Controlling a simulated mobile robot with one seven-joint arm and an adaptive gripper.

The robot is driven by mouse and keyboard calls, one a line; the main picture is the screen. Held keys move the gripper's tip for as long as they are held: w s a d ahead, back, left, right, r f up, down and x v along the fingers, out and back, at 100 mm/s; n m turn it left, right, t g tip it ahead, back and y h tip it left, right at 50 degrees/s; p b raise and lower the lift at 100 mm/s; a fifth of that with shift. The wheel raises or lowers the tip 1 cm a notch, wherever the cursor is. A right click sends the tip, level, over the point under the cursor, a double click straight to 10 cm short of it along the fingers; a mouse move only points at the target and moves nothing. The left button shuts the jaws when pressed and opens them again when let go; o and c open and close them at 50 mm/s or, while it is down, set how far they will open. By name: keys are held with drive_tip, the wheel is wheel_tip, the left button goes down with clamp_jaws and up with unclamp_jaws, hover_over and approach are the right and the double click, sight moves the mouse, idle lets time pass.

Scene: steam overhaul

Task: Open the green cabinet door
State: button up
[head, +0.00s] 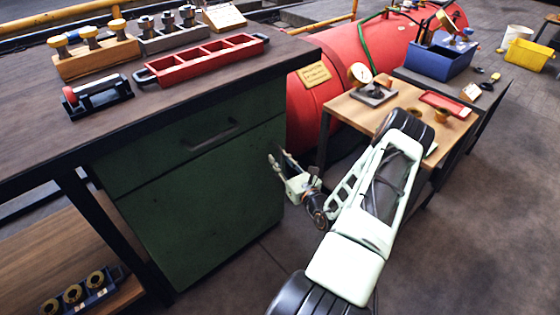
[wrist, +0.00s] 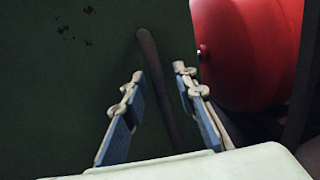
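The green cabinet door (head: 200,222) is the lower front panel under the workbench in the head view, below a drawer with a dark handle (head: 212,136). It looks closed. In the wrist view, the dark green surface of the door (wrist: 65,95) fills the left and middle. A dark bar handle (wrist: 148,50) runs nearly upright on it. My gripper (head: 281,163) is at the right edge of the cabinet in the head view. In the wrist view, my gripper (wrist: 158,78) is open, with the bar between the lines of its two fingers. Contact cannot be told.
A red tank (head: 310,95) stands just right of the cabinet and also shows in the wrist view (wrist: 245,50). A low wooden table (head: 345,103) with a gauge stands beyond my arm. The floor (head: 225,285) before the cabinet is clear.

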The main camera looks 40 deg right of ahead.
drive_tip(key=shift+c, duration=0.2)
clamp_jaws()
drive_tip(key=shift+s, duration=0.1)
